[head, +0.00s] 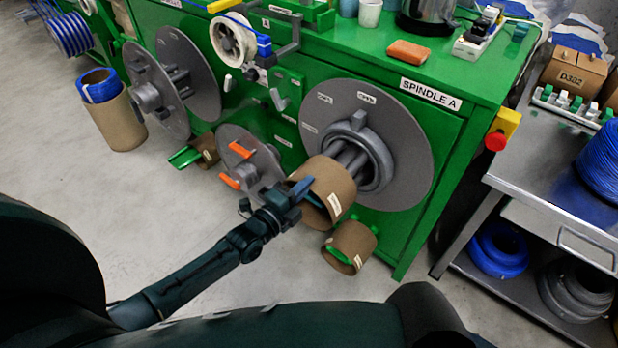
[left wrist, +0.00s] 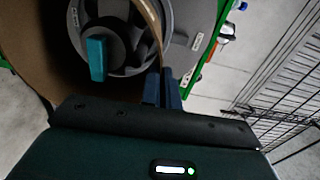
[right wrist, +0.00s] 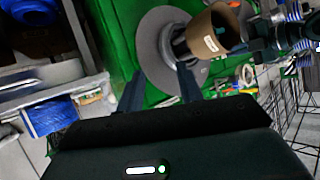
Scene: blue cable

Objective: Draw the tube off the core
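The brown cardboard tube (head: 332,181) sits around the outer end of the grey core (head: 352,157) of spindle A. Grey bars of the core show between the tube and the large grey flange (head: 412,130). My left gripper (head: 300,190) is at the tube's near rim. In the left wrist view its fingers (left wrist: 162,90) stand close together on either side of the tube wall (left wrist: 152,22). A teal tab (left wrist: 96,58) shows inside the tube. The right wrist view shows the tube (right wrist: 208,36) from the side; my right gripper (right wrist: 160,92) is open and empty, apart from it.
A second brown tube (head: 352,246) sits below the spindle. A small grey disc with orange handles (head: 262,160) is left of my left gripper. A steel cart (head: 548,190) stands at the right. The grey floor in front is clear.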

